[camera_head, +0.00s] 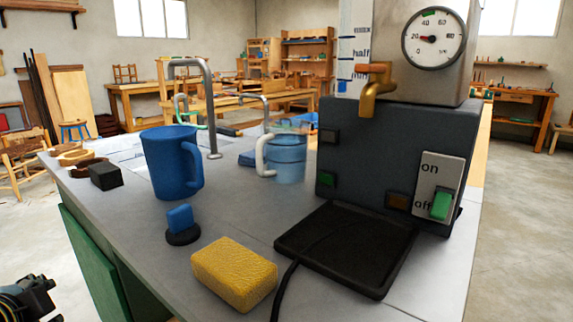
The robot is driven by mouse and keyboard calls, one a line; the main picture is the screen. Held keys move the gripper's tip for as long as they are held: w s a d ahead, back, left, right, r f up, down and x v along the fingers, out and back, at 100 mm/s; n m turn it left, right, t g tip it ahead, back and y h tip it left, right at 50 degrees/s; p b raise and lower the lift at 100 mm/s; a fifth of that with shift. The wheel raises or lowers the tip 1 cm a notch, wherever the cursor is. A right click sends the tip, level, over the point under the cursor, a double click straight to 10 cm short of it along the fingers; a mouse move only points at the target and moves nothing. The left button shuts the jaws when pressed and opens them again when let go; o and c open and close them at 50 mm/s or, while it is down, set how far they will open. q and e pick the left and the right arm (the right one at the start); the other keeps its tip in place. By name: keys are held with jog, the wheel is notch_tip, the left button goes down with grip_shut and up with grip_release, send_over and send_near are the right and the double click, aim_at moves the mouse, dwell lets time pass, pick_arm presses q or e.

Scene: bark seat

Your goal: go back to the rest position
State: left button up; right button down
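A black mechanical part of my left gripper (28,299) shows at the lower left corner, off the table's left side and partly cut off by the frame. It touches nothing that I can see, and its fingers cannot be made out. My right gripper is not in view. On the grey table (240,215) stand a blue mug (170,165), a translucent blue cup with a white handle (288,158), a yellow sponge (234,273) and a blue-topped black knob (181,222).
A dark machine (375,155) with a brass tap (375,90), gauge (435,38) and green switch (440,205) stands at the right. A black tray (345,250) lies before it, with a cable. A black block (105,176) is at the left edge. A metal faucet (210,100) rises behind.

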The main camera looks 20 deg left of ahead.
pick_arm(q)
jog(key=s+d+f+n+g+h, duration=0.2)
jog(key=s+d+f+h, duration=0.15)
jog(key=d, duration=0.35)
jog(key=s+d+f+n+g+h, duration=0.25)
jog(key=s+d+h, duration=0.2)
jog(key=d, duration=0.35)
jog(key=s+a+f+g+y, duration=0.1)
jog(key=s+a+f, duration=0.1)
jog(key=f, duration=1.1)
jog(key=s+a+f+g, duration=0.1)
jog(key=f, duration=1.2)
jog(key=s+a+f, duration=0.1)
jog(key=s+f, duration=1.4)
jog(key=s, duration=0.3)
jog(key=shift+s+a+n+g, duration=0.2)
jog(key=shift+s+n+g, duration=0.1)
jog(key=shift+n+g, duration=0.05)
